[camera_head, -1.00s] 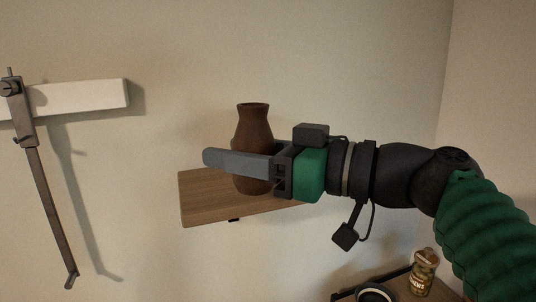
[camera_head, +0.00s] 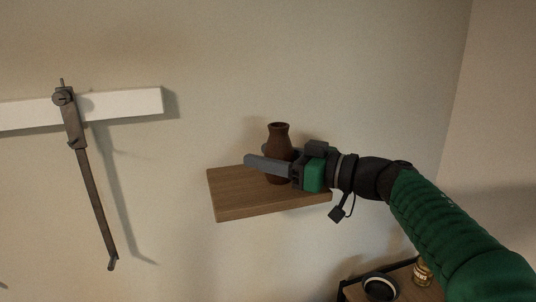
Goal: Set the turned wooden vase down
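The turned wooden vase (camera_head: 279,138) is dark brown, with a narrow neck and flared rim. It is upright at the wooden wall shelf (camera_head: 238,196), over the back part of its top. My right gripper (camera_head: 259,157) reaches in from the right, level with the vase's body, and is shut on it. One grey finger crosses in front of the vase; the other is mostly hidden behind it. The vase's base shows just below the front finger; whether it touches the shelf, I cannot tell. My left gripper is not in view.
A white wall rail (camera_head: 130,103) with a dark metal bracket and hanging bar (camera_head: 95,200) is at the left. A lower table at the bottom right holds a round object (camera_head: 380,287) and a jar (camera_head: 422,272). The shelf's left part is clear.

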